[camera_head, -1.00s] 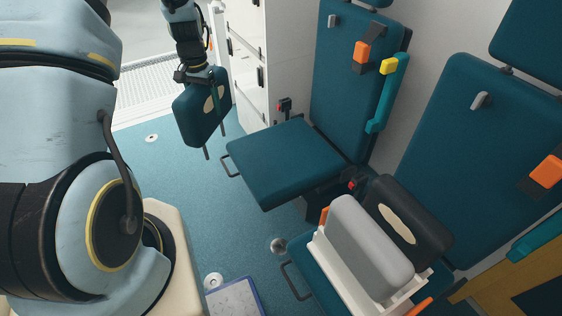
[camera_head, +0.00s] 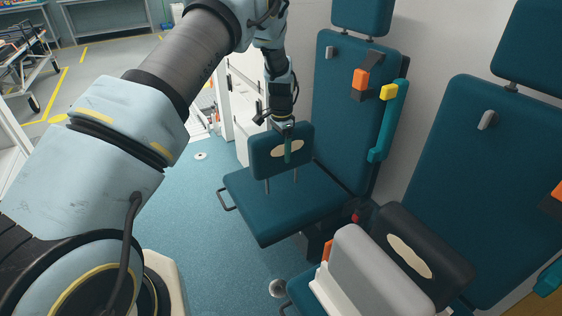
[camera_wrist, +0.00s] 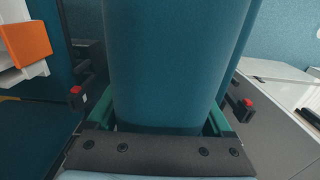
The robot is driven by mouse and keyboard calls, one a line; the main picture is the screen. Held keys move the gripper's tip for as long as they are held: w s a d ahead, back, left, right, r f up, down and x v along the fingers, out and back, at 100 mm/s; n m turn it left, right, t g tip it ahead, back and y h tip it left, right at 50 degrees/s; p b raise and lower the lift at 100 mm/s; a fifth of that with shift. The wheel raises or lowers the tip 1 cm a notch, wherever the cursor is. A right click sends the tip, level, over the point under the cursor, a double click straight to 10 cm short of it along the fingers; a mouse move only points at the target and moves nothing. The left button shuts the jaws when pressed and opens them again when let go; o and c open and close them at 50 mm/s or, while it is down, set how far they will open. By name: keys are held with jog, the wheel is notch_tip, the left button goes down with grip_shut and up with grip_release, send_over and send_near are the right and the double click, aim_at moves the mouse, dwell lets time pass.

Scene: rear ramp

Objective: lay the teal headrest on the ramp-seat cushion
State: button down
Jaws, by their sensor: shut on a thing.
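The teal headrest (camera_head: 262,143) hangs upright from my gripper (camera_head: 288,150), its two thin posts pointing down and a pale oval patch on its face. My gripper is shut on it from above, one green finger showing on the near face. In the wrist view the headrest (camera_wrist: 175,60) fills the middle, between my fingers.
The seat's backrest (camera_head: 340,110) rises behind the cushion, with a teal arm strip (camera_head: 388,120) at its right edge. A black headrest (camera_head: 425,245) and a grey one (camera_head: 370,265) sit on the nearer seat. Blue floor (camera_head: 190,215) is clear at left.

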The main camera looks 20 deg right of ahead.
jog(key=shift+w+f+p, duration=0.1)
jog(key=shift+f+p, duration=0.25)
jog(key=shift+f, duration=1.7)
jog(key=shift+f, duration=0.15)
grip_release()
